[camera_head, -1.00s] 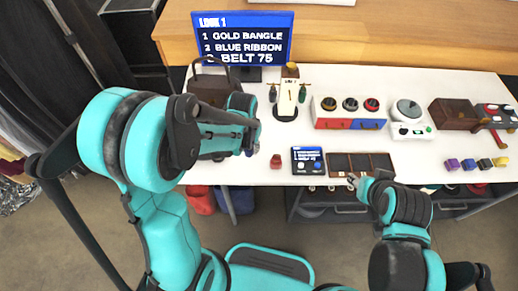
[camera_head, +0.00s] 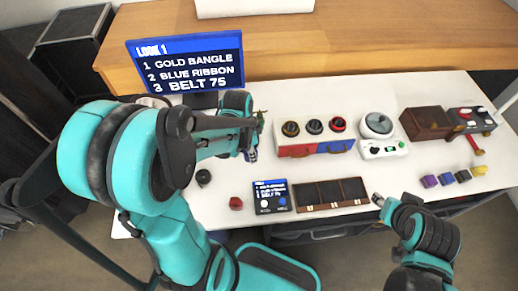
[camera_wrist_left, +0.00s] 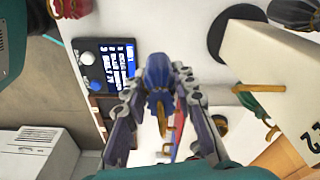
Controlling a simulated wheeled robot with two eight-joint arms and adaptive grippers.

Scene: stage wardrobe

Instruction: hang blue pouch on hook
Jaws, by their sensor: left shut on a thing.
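My left gripper (camera_head: 250,152) is over the left part of the white table. In the left wrist view its two fingers (camera_wrist_left: 158,85) close on a small dark blue thing, seemingly the blue pouch (camera_wrist_left: 158,72). A pale stand (camera_wrist_left: 265,75) with gold hooks (camera_wrist_left: 272,133) and a green hanging piece (camera_wrist_left: 258,88) is to the right, apart from the pouch. In the head view my left arm hides most of this stand. My right gripper (camera_head: 378,200) is over the table's front edge; its jaws are too small to read.
A small screen (camera_head: 270,197), a red piece (camera_head: 236,202) and a dark compartment tray (camera_head: 330,193) lie along the front. A drawer unit with knobs (camera_head: 316,137), a round scale (camera_head: 380,135) and a brown box (camera_head: 425,124) stand behind. A list screen (camera_head: 187,64) is at the back.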

